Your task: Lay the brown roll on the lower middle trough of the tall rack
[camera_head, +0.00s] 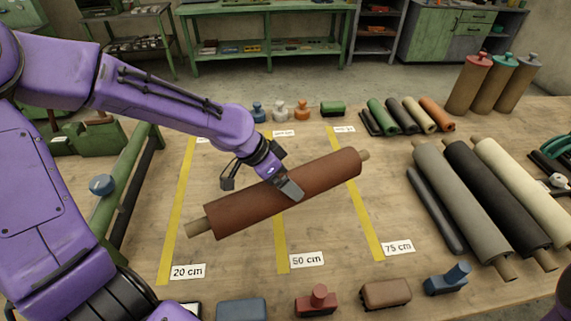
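The brown roll (325,172) is a reddish-brown sheet on a pale wooden core that sticks out at both ends. It lies slantwise in the picture over the middle of the table, its right end farther back. My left gripper (289,189) comes down onto the roll's middle and appears shut on it; the finger on the far side is hidden. I cannot tell how high the roll is above the table. I cannot make out the tall rack or its troughs. My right gripper is not in view.
Grey (459,205), black (497,195) and cream (522,182) rolls lie at the right. Stamps and blocks (386,293) line the front edge. A green frame (118,195) stands at the left.

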